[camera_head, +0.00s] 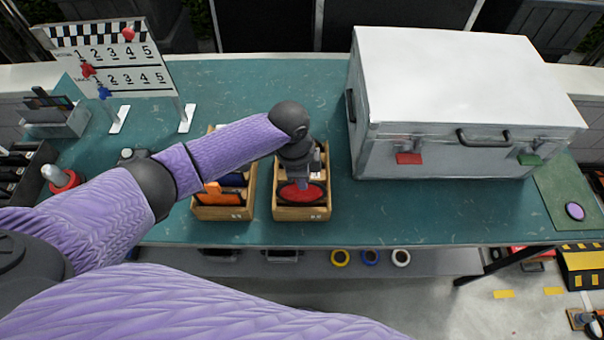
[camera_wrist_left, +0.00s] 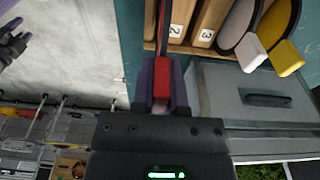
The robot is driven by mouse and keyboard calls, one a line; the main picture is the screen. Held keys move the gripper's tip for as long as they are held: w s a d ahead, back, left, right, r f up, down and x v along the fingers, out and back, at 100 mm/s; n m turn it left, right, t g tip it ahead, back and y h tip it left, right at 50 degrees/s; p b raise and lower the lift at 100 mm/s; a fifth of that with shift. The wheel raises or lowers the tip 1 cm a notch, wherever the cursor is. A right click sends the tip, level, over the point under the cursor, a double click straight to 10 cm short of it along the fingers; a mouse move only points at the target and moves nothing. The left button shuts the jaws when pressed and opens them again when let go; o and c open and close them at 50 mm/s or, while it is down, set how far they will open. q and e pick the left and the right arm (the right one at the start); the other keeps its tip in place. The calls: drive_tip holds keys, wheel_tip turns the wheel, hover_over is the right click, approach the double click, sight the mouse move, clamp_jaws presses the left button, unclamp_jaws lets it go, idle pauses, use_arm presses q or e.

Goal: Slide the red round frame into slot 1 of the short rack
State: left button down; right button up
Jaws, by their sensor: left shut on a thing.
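The red round frame (camera_head: 294,193) has a dark rim and stands on edge at the near end of the right-hand wooden rack (camera_head: 301,213). My left gripper (camera_head: 303,181) is at its top edge. In the left wrist view my left gripper (camera_wrist_left: 162,88) is shut on the frame's red handle (camera_wrist_left: 162,76). There the thin frame edge lies beside the divider marked 2 (camera_wrist_left: 178,28), between it and an outer wooden strip (camera_wrist_left: 149,25). How deep it sits is hidden.
A second wooden rack (camera_head: 222,212) with an orange piece (camera_head: 213,194) stands to the left. A big metal case (camera_head: 455,150) stands close on the right.

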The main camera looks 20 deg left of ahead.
sight(302, 203)
use_arm(q)
drive_tip(key=shift+f+b, duration=0.6)
drive_tip(key=shift+f, duration=0.7)
drive_tip(key=shift+f+b, duration=0.65)
drive_tip(key=shift+b, duration=0.05)
drive_tip(key=shift+f+b, duration=0.45)
drive_tip(key=shift+f, duration=0.15)
use_arm(e)
drive_tip(key=shift+d+f, duration=0.15)
drive_tip(key=shift+f, duration=0.75)
drive_tip(key=shift+d+f, duration=0.1)
drive_tip(key=shift+f, duration=0.8)
use_arm(q)
drive_tip(key=c, duration=1.1)
unclamp_jaws()
drive_tip(key=shift+f, duration=0.1)
drive_tip(key=o, duration=0.5)
drive_tip(key=r+p, duration=0.1)
drive_tip(key=r, duration=0.5)
drive_tip(key=a+r+p, duration=0.1)
drive_tip(key=r, duration=0.2)
drive_tip(key=shift+s+r+p, duration=0.15)
drive_tip(key=shift+r+p, duration=0.15)
drive_tip(key=shift+p, duration=0.05)
drive_tip(key=shift+r, duration=0.2)
use_arm(e)
drive_tip(key=r, duration=0.2)
drive_tip(key=shift+a+r, duration=0.2)
drive_tip(key=shift+r, duration=0.1)
